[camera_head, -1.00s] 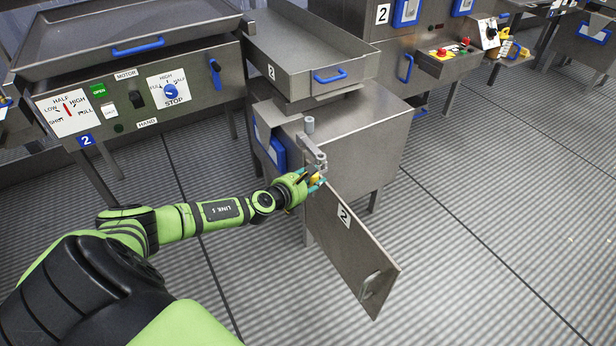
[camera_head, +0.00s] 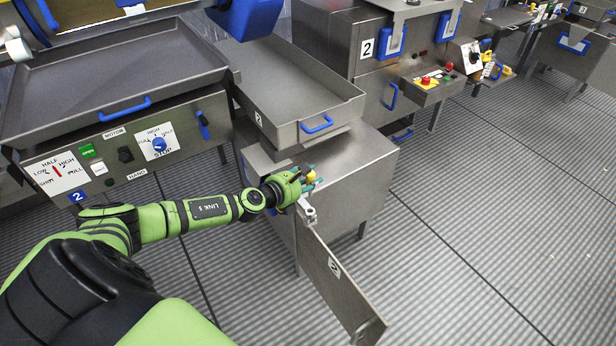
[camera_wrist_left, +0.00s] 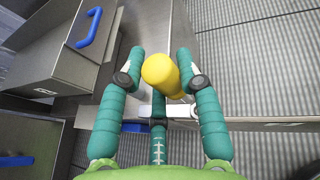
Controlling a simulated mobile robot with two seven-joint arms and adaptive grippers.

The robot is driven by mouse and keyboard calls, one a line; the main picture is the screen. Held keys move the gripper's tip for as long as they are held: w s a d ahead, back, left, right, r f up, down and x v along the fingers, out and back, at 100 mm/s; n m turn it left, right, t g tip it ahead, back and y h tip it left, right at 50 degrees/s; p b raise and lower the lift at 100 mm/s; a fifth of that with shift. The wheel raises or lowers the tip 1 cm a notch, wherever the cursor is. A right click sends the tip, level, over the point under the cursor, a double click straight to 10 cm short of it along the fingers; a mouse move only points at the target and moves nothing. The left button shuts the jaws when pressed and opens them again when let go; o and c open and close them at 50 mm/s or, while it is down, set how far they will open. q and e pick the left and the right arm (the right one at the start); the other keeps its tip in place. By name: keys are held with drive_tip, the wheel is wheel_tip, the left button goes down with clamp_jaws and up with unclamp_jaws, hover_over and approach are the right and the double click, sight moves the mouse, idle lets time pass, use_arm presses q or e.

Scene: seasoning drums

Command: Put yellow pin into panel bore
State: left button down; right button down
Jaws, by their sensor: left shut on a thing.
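The yellow pin (camera_head: 311,176) is held by my left gripper (camera_head: 310,180), just above the metal bracket (camera_head: 307,213) at the top of the hinged panel (camera_head: 340,290). In the left wrist view, the pin (camera_wrist_left: 161,74) lies between the two teal fingers of the gripper (camera_wrist_left: 160,82), with its round yellow end toward the camera. A third teal finger (camera_wrist_left: 158,135) is below. The grey panel edge and bracket (camera_wrist_left: 182,111) show beneath the pin. The bore is hidden or too small to make out. My right gripper is not in view.
A grey metal cabinet (camera_head: 345,185) stands behind the panel, with a shallow tray (camera_head: 290,85) above it. A control box with knobs (camera_head: 120,150) is at the left. Ribbed floor (camera_head: 470,220) is open at the right.

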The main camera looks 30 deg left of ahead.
use_arm(q)
drive_tip(key=shift+f, duration=0.1)
wheel_tip(320, 180, down, 6)
drive_tip(key=b, duration=0.5)
drive_tip(key=shift+r+b, duration=0.2)
drive_tip(key=shift+b, duration=0.1)
drive_tip(key=shift+f, duration=0.1)
idle(1.6)
drive_tip(key=shift+f+b, duration=0.35)
drive_tip(key=shift+f+b, duration=2.4)
drive_tip(key=shift+f, duration=0.1)
